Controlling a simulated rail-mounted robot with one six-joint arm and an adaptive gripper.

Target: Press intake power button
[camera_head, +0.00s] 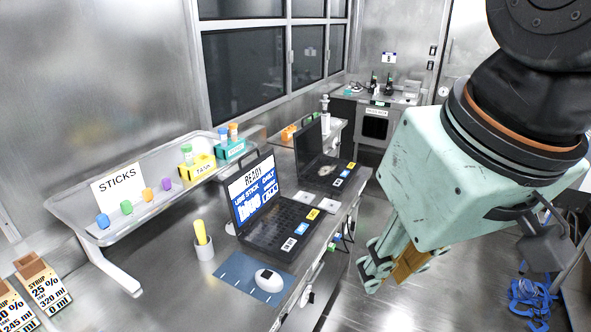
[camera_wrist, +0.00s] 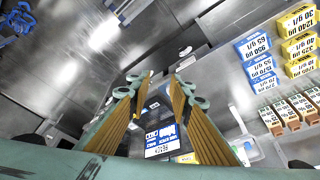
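No part marked as an intake power button can be made out. The front laptop (camera_head: 283,226) stands open on the metal bench; its screen (camera_head: 256,191) reads READY and mentions a USB stick. A bright blue-and-white panel, apparently this screen, shows between my fingers in the wrist view (camera_wrist: 163,141). A second open laptop (camera_head: 325,170) with a dark screen stands behind it. My gripper (camera_head: 390,272) hangs right of the bench, over the aisle, apart from both laptops. In the wrist view my gripper (camera_wrist: 160,85) has its fingers apart with nothing between them.
A raised shelf (camera_head: 99,238) carries coloured sticks, a yellow bin (camera_head: 200,167) and a teal bin (camera_head: 230,149). Blue tangled material (camera_head: 530,297) lies on the floor at right.

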